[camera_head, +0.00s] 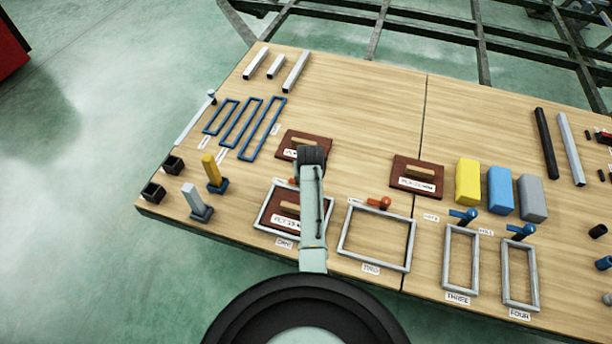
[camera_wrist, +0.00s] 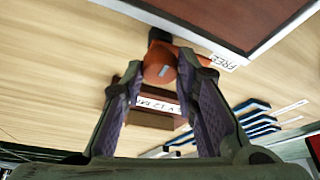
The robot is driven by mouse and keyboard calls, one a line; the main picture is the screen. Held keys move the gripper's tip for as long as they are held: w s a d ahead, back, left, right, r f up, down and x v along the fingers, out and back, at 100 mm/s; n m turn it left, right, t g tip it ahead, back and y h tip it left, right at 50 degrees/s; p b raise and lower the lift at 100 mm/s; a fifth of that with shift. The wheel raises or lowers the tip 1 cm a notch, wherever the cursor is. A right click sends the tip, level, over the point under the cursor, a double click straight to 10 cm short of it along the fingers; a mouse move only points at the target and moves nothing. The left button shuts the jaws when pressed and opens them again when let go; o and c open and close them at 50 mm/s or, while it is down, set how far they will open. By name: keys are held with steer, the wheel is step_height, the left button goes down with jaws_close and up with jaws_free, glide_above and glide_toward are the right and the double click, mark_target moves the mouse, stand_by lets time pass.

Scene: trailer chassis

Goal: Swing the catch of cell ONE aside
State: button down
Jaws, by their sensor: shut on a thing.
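Cell ONE is a grey frame (camera_head: 263,222) on the table with a brown board (camera_head: 285,212) lying inside it. My arm covers its right part in the head view. The orange-red catch (camera_wrist: 159,62) of cell ONE stands by the frame's edge, beside a FREE label (camera_wrist: 224,62). In the head view only a bit of the catch (camera_head: 293,181) shows beside my arm. My gripper (camera_wrist: 163,78) has a finger on each side of the catch's knob and is shut on it. Where the pads touch it is hard to see.
Cell TWO (camera_head: 345,236) is an empty frame with its own red catch (camera_head: 379,202), to the right. Another brown board (camera_head: 303,144) lies behind cell ONE, near my wrist. Blue frames (camera_head: 241,122) lie to the left. The table's middle back is clear.

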steer(key=shift+m, duration=0.4)
steer(key=c, duration=1.3)
jaws_free()
steer(key=v, duration=1.2)
steer(key=shift+a, duration=0.15)
